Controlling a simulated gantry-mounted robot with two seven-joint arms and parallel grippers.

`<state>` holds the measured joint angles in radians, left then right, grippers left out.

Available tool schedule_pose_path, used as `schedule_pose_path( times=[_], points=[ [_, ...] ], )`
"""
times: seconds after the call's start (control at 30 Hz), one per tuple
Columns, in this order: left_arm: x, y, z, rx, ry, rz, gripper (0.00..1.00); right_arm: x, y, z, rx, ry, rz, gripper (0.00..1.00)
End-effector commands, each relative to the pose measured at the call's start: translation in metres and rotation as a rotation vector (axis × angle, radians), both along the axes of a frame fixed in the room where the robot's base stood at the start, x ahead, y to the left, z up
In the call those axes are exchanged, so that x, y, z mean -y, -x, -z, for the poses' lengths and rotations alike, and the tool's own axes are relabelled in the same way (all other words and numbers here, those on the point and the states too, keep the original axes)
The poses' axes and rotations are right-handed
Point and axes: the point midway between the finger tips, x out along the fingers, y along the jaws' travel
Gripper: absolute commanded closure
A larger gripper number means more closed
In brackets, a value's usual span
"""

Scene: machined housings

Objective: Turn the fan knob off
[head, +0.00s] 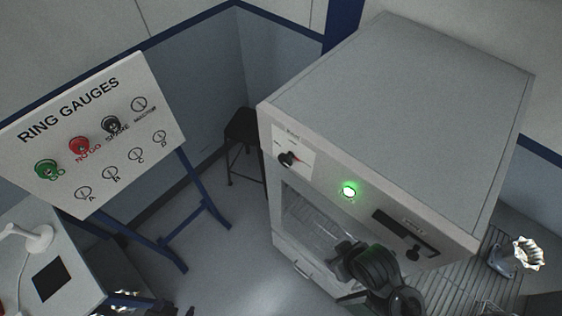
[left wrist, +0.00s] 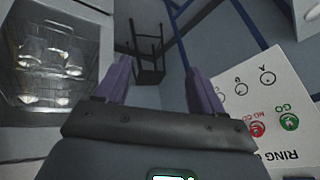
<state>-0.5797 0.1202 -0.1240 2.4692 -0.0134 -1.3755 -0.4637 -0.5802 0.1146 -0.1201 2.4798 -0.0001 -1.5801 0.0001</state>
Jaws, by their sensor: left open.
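A black rotary knob (head: 287,159) sits on a white plate with small marks, at the upper left of the grey cabinet's front. A second dark knob (head: 413,253) sits by a black slot panel at the lower right of that front. Their lettering is too small to read, so I cannot tell which is the fan knob. My left gripper (head: 345,258) is in front of the cabinet's lower front, apart from both knobs. Its two purple fingers stand apart and empty in the left wrist view (left wrist: 160,88). My right gripper is not in view.
A green lamp (head: 348,191) glows between the knobs. The grey cabinet (head: 400,95) has a glass window (head: 318,222) below. A ring gauges board (head: 60,130) stands at left and a black stool (head: 242,130) behind. Floor between board and cabinet is clear.

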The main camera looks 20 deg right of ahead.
Motion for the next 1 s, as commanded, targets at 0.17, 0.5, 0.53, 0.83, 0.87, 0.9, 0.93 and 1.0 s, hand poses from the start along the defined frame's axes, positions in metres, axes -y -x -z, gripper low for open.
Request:
schedule_pose_path(
  times=[0.17,0.5,0.53,0.83,0.87,0.9,0.93,1.0],
  points=[
    [0.062,-0.036,-0.009,0.311,-0.196,0.541,0.32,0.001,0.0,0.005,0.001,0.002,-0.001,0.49],
    [0.232,-0.094,-0.089,1.312,-0.896,1.39,0.32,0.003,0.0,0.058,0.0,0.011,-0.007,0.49],
    [0.242,-0.093,-0.093,1.381,-0.956,1.429,0.32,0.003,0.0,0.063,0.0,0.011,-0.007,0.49],
    [0.284,-0.095,-0.095,1.832,-1.423,1.682,0.32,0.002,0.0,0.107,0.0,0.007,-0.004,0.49],
    [0.284,-0.098,-0.094,1.848,-1.454,1.7,0.32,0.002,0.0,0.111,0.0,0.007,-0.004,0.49],
    [0.282,-0.104,-0.092,1.86,-1.5,1.726,0.32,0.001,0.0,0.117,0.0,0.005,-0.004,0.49],
    [0.281,-0.108,-0.091,1.864,-1.536,1.744,0.32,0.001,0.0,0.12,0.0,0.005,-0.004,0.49],
    [0.276,-0.119,-0.093,1.865,-1.619,1.773,0.32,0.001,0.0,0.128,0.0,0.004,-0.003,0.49]
  ],
)
